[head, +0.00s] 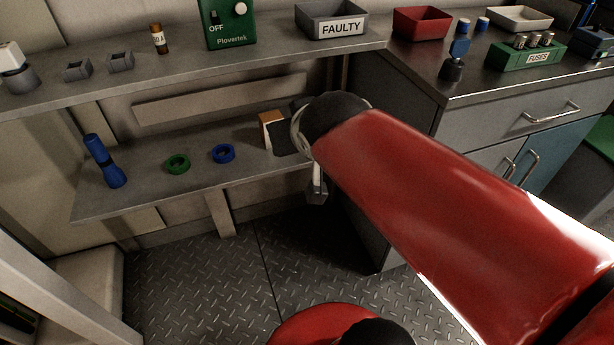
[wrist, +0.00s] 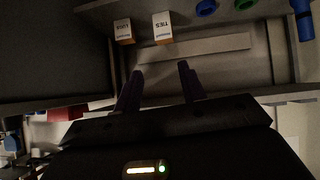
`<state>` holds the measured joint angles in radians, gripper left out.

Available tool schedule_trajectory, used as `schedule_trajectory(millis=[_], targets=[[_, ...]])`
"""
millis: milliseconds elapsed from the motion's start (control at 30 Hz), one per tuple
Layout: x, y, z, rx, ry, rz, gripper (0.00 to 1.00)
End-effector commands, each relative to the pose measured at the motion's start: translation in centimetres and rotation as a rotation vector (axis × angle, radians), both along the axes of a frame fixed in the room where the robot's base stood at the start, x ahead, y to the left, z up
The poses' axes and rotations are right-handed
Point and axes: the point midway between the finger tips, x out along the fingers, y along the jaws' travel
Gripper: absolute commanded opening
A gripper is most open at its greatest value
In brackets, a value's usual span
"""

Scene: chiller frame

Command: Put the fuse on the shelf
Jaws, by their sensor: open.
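A small brown cylinder with a white label, which looks like a fuse (head: 158,39), stands upright on the upper shelf (head: 200,72). Several silver-capped fuses (head: 533,41) stand in the green FUSES holder (head: 531,59) on the right-hand counter. The lower shelf (head: 205,187) is below the upper one. My gripper is mostly hidden behind my red arm in the head view, near the lower shelf's right end. In the wrist view my gripper (wrist: 161,70) has its two dark fingers apart, with nothing seen between them. Two small white-and-orange boxes (wrist: 162,27) (wrist: 123,31) are beyond the fingertips.
The lower shelf holds a blue torch (head: 104,161), a green ring (head: 177,163), a blue ring (head: 223,153) and a box (head: 270,129). The upper shelf holds a grey FAULTY bin (head: 331,20) and a green Plovertek unit (head: 229,24). A red tray (head: 422,22) stands on the counter.

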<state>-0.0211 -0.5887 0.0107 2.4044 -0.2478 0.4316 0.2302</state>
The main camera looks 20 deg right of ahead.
Motion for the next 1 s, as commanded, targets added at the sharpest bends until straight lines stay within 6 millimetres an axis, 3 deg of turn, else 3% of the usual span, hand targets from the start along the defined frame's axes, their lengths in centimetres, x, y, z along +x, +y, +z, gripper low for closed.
schedule_trajectory(millis=[33, 100, 200, 300, 967, 1000], targets=[[-2.7, -0.2, -1.6, 0.011, 0.09, -0.012, 0.41], [-5.8, -0.1, -3.6, 0.03, 0.212, -0.007, 0.41], [-9.1, 0.5, -5.4, 0.055, 0.334, 0.016, 0.41], [-10.9, 0.9, -6.3, 0.073, 0.398, 0.034, 0.41], [-11.3, 1.0, -6.5, 0.076, 0.416, 0.04, 0.41], [-11.3, 1.0, -6.5, 0.076, 0.416, 0.04, 0.37]])
